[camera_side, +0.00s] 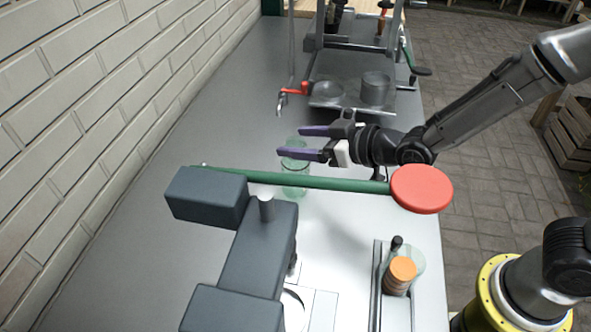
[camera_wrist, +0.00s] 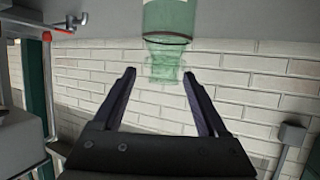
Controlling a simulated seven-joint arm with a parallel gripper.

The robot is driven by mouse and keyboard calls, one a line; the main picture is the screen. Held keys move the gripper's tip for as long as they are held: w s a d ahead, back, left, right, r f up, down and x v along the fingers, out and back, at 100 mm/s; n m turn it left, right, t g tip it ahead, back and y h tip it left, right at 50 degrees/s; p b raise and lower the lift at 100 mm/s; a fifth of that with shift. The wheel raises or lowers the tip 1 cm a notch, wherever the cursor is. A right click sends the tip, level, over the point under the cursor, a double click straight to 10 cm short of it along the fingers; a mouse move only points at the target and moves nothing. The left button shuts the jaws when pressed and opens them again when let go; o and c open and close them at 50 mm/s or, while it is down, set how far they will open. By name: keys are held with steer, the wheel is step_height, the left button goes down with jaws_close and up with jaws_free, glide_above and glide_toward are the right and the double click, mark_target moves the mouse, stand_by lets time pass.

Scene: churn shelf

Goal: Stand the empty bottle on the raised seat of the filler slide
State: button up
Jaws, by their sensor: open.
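The empty bottle (camera_side: 295,168) is clear greenish glass and stands upright on the grey counter, partly hidden by a purple finger and the green bar. My gripper (camera_side: 300,142) is open and empty, with its fingers level above the counter near the bottle's top. In the wrist view, which shows the counter at the top, the bottle's neck (camera_wrist: 163,68) lies between the open fingertips (camera_wrist: 158,73); I cannot tell if they touch it. At the back, a grey metal tray (camera_side: 350,105) bears a low round dish (camera_side: 328,91) and a taller round cup-like seat (camera_side: 376,89).
A tap with a red handle (camera_side: 291,91) hangs left of the tray. A green bar with a red round knob (camera_side: 421,188) crosses in front of the bottle, beside dark blocks (camera_side: 258,250). An orange-topped stack (camera_side: 400,275) stands front right. A brick wall (camera_side: 80,100) borders the left.

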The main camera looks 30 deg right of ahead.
mark_target(290, 144)
steer(key=shift+x, duration=2.15)
steer(key=shift+s+a, duration=0.1)
steer(key=shift+a, duration=0.05)
steer(key=shift+f, duration=0.1)
steer(key=c, duration=1.1)
steer(key=shift+s, duration=0.1)
jaws_close()
steer(key=shift+f, duration=0.1)
